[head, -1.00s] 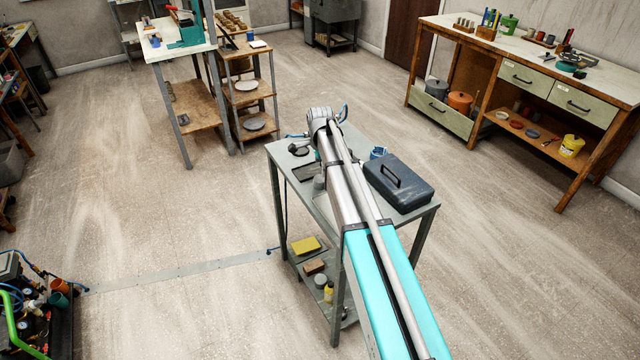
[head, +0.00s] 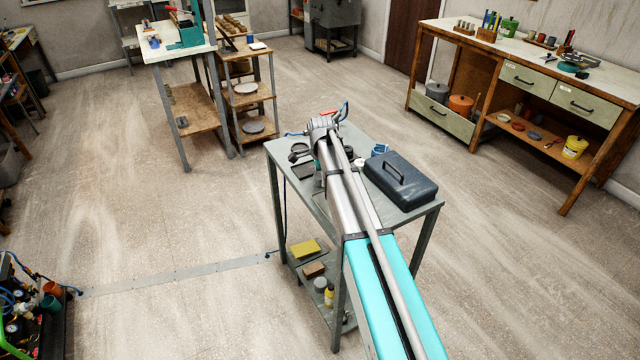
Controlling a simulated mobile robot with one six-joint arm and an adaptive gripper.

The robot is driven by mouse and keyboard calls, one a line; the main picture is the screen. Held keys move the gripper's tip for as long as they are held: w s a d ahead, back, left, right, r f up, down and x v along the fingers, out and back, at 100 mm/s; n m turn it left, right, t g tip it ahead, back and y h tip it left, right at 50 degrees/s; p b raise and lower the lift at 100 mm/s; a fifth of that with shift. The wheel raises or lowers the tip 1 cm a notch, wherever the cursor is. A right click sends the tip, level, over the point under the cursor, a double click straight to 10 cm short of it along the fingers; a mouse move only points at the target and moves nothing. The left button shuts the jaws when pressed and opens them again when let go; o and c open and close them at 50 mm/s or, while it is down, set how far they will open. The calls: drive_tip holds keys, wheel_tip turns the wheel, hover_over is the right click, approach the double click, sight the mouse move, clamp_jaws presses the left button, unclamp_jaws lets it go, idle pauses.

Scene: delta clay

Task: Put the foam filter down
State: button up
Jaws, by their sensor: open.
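My arm reaches over a grey metal table (head: 408,216), and its wrist end is above the table's far part. The jaws of my gripper are hidden behind my own arm, so I cannot see what is between them. I cannot single out the foam filter for certain. A dark flat piece (head: 303,170) lies on the tabletop left of my arm, with a dark round item (head: 299,148) behind it. A yellow block (head: 305,248) lies on the lower shelf.
A dark blue toolbox (head: 401,180) stands on the tabletop right of my arm, with a blue item (head: 379,150) behind it. A workbench (head: 500,55) is at the right. A floor cable cover (head: 180,274) runs to the table. The floor around the table is mostly open.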

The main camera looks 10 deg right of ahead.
drive_tip(key=shift+c, duration=0.3)
drive_tip(key=c, duration=1)
drive_tip(key=shift+r, duration=0.2)
wheel_tip(320, 180, up, 2)
drive_tip(key=shift+r+p, duration=0.1)
drive_tip(key=shift+p, duration=1.15)
drive_tip(key=s+r+p, duration=1)
drive_tip(key=s, duration=0.4)
drive_tip(key=shift+r+p, duration=0.25)
drive_tip(key=shift+p, duration=0.05)
